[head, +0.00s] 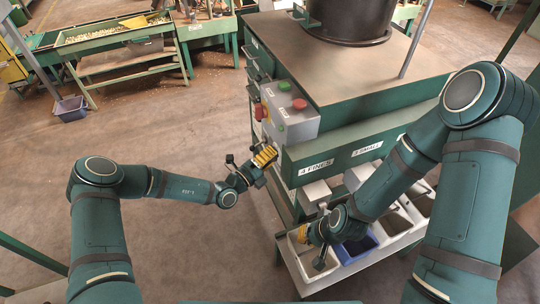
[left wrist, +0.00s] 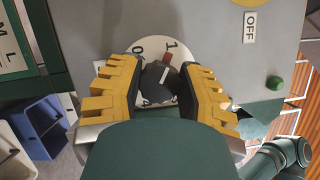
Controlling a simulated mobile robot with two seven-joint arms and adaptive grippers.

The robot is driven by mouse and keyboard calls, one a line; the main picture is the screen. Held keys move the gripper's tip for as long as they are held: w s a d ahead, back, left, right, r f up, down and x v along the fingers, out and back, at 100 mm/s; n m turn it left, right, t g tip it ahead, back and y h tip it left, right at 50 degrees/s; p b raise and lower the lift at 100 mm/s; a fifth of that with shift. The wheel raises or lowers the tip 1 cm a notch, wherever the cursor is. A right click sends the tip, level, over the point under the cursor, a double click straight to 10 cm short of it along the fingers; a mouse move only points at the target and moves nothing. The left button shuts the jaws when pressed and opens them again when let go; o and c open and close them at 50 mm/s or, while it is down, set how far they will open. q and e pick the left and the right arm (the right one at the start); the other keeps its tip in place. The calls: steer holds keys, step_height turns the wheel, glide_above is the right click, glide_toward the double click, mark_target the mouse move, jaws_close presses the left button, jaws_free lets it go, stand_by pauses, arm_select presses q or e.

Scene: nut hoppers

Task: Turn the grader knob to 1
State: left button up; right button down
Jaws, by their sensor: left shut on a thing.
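In the left wrist view, the dark grader knob (left wrist: 155,84) sits on a round white dial (left wrist: 121,69) on a grey panel. A red mark on its upper side points near the printed 1. My left gripper (left wrist: 158,90) has yellow ribbed fingers on both sides of the knob and is shut on it. Part of the knob and the lower dial are hidden by the gripper. In the head view my left gripper (head: 264,156) is at the machine's near left side, below the control box (head: 303,125). My right gripper (head: 318,245) is low over the bins; its opening is unclear.
The control box carries green and red buttons on top. The wrist view shows an OFF label (left wrist: 250,28) and a green button (left wrist: 274,82). White bins (head: 422,207) and a blue bin (head: 355,248) stand along the machine's front.

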arm_select(q)
steer(key=o, duration=1.2)
steer(key=v, duration=1.2)
